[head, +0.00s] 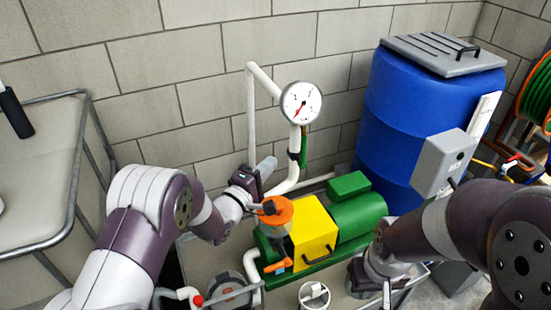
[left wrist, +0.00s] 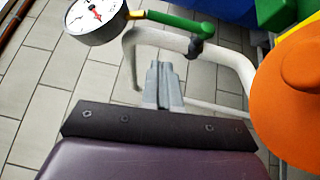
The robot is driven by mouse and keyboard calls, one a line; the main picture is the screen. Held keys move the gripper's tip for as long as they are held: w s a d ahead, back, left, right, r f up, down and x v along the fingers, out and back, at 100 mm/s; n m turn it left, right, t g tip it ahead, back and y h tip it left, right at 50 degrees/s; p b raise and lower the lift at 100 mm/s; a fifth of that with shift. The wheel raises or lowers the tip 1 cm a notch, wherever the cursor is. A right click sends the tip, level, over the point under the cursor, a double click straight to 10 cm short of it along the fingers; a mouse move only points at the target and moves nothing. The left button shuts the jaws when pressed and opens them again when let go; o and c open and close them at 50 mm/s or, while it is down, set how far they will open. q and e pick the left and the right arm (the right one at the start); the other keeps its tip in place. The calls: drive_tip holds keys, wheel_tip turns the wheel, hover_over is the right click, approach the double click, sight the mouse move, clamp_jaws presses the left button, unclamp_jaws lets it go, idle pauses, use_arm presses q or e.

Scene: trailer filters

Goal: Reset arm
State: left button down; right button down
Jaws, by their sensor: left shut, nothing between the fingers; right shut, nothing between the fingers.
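My left gripper (head: 266,164) is shut and empty, reaching up beside the white pipe below the pressure gauge (head: 301,102). In the left wrist view its closed grey fingers (left wrist: 163,75) point toward the white pipe (left wrist: 215,50) and touch nothing that I can make out. My right gripper (head: 387,294) is low at the bottom right of the head view, shut, pointing down in front of the green pump motor (head: 358,212). Its fingers are partly hidden by its own wrist.
An orange cap (head: 275,211) is close under my left wrist, beside a yellow box (head: 313,233). A blue barrel (head: 410,110) and a grey control box (head: 445,162) stand at the right. A metal-railed cart (head: 78,95) is at the left. A block wall closes the back.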

use_arm(q)
drive_tip(key=v, duration=0.5)
drive_tip(key=shift+w+a+r, duration=0.1)
drive_tip(key=shift+a+r, duration=0.1)
drive_tip(key=shift+a, duration=0.05)
drive_tip(key=s+a+f+m+g+y+p, duration=0.1)
drive_tip(key=s+a+m+g+y+p, duration=0.1)
drive_tip(key=a+m+g+y, duration=0.35)
drive_tip(key=s+a+m+g+y+p, duration=0.1)
drive_tip(key=s+a+m+g+y, duration=0.1)
drive_tip(key=s, duration=0.9)
drive_tip(key=s+a+f+m+g+y+p, duration=0.1)
drive_tip(key=s+a+m+g, duration=0.3)
drive_tip(key=s, duration=0.7)
drive_tip(key=a+g+y, duration=0.1)
drive_tip(key=a+g, duration=0.1)
drive_tip(key=g, duration=0.1)
drive_tip(key=shift+s+a+y, duration=0.3)
drive_tip(key=shift+s+y, duration=0.05)
drive_tip(key=shift+s, duration=0.05)
drive_tip(key=shift+m, duration=0.25)
